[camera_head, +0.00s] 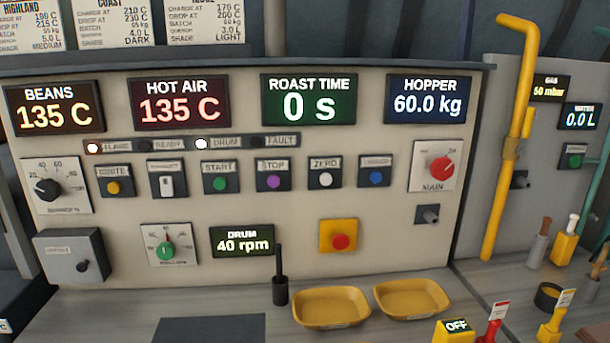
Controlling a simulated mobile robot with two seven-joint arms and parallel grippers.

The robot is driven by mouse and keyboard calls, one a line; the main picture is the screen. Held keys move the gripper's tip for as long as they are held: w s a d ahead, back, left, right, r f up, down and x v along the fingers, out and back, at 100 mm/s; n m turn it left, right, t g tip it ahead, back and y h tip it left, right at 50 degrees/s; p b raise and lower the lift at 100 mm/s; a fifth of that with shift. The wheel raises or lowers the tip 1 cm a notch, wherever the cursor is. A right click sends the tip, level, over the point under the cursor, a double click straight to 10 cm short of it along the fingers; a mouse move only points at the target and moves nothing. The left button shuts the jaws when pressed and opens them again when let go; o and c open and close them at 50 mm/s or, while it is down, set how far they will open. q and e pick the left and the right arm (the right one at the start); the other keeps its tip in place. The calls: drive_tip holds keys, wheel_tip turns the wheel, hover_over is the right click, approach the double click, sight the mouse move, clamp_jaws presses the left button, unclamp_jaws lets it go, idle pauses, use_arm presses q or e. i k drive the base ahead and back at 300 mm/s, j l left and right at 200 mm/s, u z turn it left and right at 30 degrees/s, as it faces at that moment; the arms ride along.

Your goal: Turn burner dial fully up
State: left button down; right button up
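The burner dial (48,189) is a black knob on a white square plate at the left of the panel, under the BEANS display. Its scale shows 40 and 60 along the top, and the label below looks like "BURNER %". The knob's pale mark seems to point left, toward the low side of the scale; the exact value is too small to read. Neither of my grippers shows in the head view, and nothing touches the dial.
The BEANS display (55,106) reads 135 C. Yellow trays (331,322) and a black brush-like tool (280,290) stand on the counter. Space before the dial looks clear.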

sight(48, 189)
drive_tip(key=k+u, duration=0.2)
drive_tip(key=u, duration=1)
drive_tip(key=j+u, duration=0.95)
